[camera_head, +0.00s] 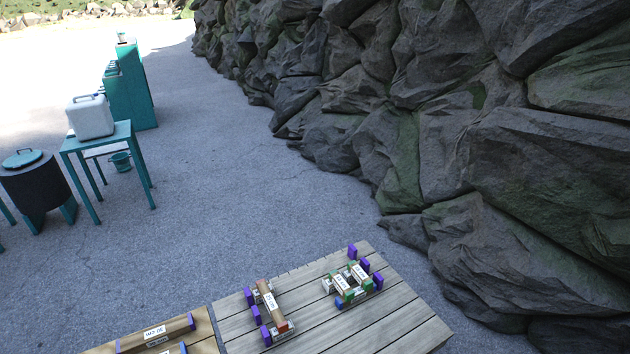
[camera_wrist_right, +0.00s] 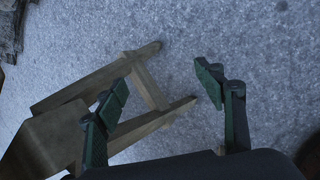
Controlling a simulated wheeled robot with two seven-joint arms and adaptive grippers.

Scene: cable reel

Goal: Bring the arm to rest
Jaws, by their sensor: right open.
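My right gripper (camera_wrist_right: 160,95) shows in the right wrist view with its two green-padded fingers spread apart. Nothing is between its fingers. Below it are grey ground and a wooden frame with legs (camera_wrist_right: 150,85), which shows behind and to the left of the fingers. The frame and the fingers look apart, but the exact distance cannot be told. Neither of my arms nor grippers shows in the head view. My left gripper is in neither view.
A slatted wooden table (camera_head: 390,325) holds labelled blocks in racks with purple ends (camera_head: 268,305). A wooden board (camera_head: 195,335) lies at its left. A rock wall (camera_head: 480,130) rises on the right. A teal table (camera_head: 105,137) bears a white container (camera_head: 90,117). Open ground (camera_head: 210,170) lies between.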

